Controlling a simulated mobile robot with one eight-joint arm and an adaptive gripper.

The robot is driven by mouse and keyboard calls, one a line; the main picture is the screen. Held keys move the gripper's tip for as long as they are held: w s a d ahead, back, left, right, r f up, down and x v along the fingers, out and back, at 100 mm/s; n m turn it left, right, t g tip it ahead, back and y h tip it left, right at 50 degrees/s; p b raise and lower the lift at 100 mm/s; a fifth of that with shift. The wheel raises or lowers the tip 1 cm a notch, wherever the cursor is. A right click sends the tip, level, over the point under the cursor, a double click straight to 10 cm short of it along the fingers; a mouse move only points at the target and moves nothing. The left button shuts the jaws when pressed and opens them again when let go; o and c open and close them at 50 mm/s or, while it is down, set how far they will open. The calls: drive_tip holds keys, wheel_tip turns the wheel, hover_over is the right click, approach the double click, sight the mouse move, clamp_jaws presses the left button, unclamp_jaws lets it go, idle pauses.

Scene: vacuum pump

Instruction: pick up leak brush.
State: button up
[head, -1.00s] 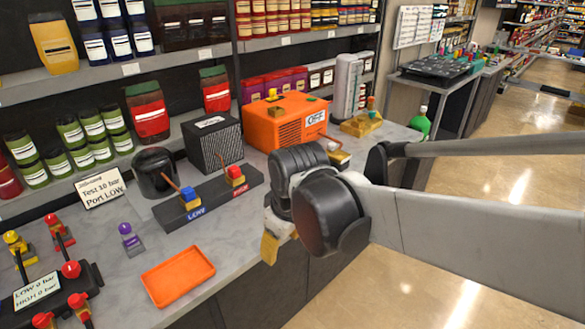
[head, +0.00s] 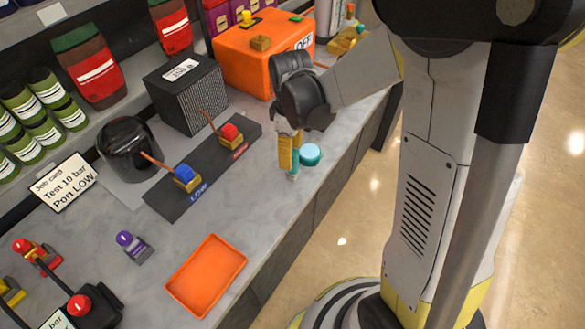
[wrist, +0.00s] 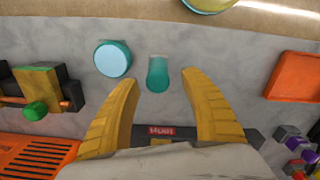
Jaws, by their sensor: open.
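A small upright teal object, likely the leak brush (head: 293,166), stands on the grey counter near its front edge. In the wrist view its teal handle (wrist: 157,77) shows between my two yellow fingers. The head view partly hides the object behind a finger.
An orange tray (head: 207,274) lies on the counter towards the front. A dark manifold block (head: 204,180) with blue and red valves is left of my gripper. An orange machine (head: 240,65) stands behind. The counter's front edge is close by.

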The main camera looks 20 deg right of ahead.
sight(293, 165)
drive_tip(key=f, duration=0.1)
drive_tip(key=f+b, duration=0.1)
drive_tip(key=f, duration=0.1)
drive_tip(key=f+b, duration=0.1)
drive_tip(key=f, duration=0.1)
drive_tip(key=shift+s+d+f, duration=0.1)
drive_tip(key=shift+d, duration=0.2)
clamp_jaws()
